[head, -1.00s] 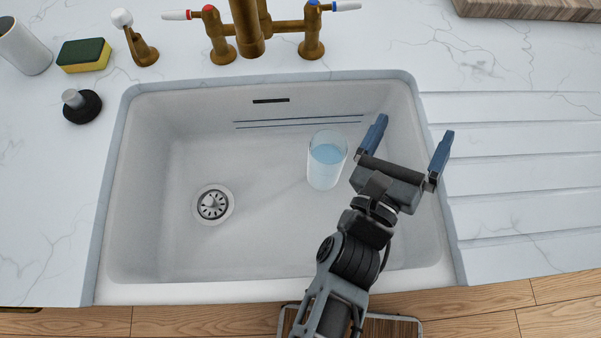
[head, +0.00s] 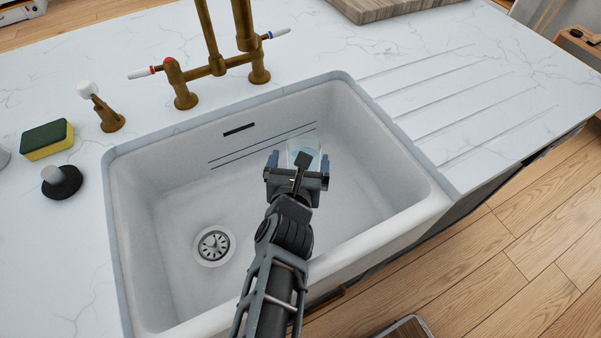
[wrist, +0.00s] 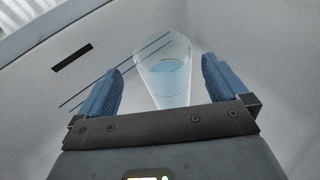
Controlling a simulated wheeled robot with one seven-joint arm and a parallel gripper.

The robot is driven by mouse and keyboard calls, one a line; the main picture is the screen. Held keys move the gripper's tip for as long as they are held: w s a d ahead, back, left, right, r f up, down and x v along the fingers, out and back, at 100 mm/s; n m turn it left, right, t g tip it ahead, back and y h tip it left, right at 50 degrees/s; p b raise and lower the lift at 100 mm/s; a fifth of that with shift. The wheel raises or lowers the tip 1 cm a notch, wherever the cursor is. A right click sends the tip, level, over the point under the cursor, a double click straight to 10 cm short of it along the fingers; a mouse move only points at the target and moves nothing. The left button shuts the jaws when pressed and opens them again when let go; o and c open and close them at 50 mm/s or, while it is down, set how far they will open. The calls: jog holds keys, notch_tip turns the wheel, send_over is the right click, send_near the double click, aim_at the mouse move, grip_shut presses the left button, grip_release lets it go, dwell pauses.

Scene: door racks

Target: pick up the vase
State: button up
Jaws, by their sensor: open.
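The vase is a clear glass vessel with pale blue content, standing in the white sink. In the head view only the upper part of the vase (head: 301,147) shows, as my gripper hides the rest. In the wrist view the vase (wrist: 168,75) is upright, ahead of and between the two blue fingers, with its lower part hidden behind the gripper's dark crossbar. My gripper (wrist: 161,82) is open, with a visible gap to each side of the glass. In the head view my gripper (head: 298,160) is over the sink, pointing toward the back wall.
The sink (head: 165,255) has a drain (head: 213,246) at lower left and high walls around. A brass faucet (head: 215,62) stands behind it. A sponge (head: 47,139) and a black stopper (head: 61,182) lie on the left counter. The grooved counter (head: 450,100) at right is clear.

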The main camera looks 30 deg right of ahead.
aim_at(306, 138)
jog(key=b+x, duration=0.2)
jog(key=x, duration=0.3)
jog(key=shift+d+f, duration=0.2)
jog(key=shift+d, duration=0.1)
jog(key=shift+w+d, duration=0.25)
jog(key=shift+w, duration=0.25)
jog(key=shift+c, duration=0.4)
grip_shut()
